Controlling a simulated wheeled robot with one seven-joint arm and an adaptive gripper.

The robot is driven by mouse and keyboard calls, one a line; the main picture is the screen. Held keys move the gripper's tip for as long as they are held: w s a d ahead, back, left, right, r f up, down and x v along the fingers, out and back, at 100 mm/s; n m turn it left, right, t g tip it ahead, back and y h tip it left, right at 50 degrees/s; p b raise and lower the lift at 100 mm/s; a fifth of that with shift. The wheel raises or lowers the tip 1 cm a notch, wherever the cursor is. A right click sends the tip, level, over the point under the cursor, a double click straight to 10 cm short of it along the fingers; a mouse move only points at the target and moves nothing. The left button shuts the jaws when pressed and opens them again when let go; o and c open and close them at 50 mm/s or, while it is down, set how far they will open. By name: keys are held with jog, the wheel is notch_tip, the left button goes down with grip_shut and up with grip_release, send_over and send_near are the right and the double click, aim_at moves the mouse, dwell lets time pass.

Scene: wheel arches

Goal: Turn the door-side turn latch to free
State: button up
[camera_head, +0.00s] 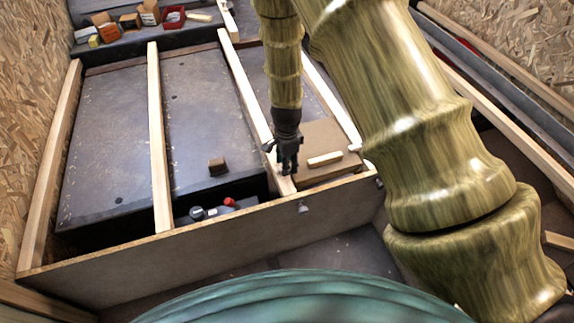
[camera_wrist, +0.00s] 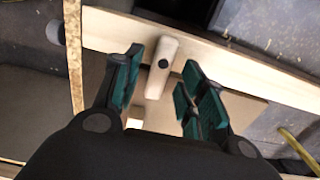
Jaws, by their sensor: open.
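A small pale wooden turn latch (camera_wrist: 160,72) with a dark round pivot sits on a light wooden rail (camera_wrist: 215,62) in the wrist view. It lies across the rail, with its long end reaching over the edge of a tan panel (camera_wrist: 245,108). My gripper (camera_wrist: 158,80) is open, its green-padded fingers on either side of the latch; whether either touches it cannot be told. In the head view my gripper (camera_head: 288,170) is low over the rail beside the tan panel (camera_head: 318,137) and hides this latch. A second small pale latch (camera_head: 355,147) shows on the panel's right side.
A pale wooden bar (camera_head: 325,159) lies on the panel. A long front board (camera_head: 200,255) runs close in front of my gripper. A dark block (camera_head: 217,166), a red knob (camera_head: 230,202) and a grey round cap (camera_head: 196,213) are to the left. Boxes (camera_head: 149,13) stand at the back.

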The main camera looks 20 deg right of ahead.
jog(key=shift+f, duration=0.45)
grip_shut()
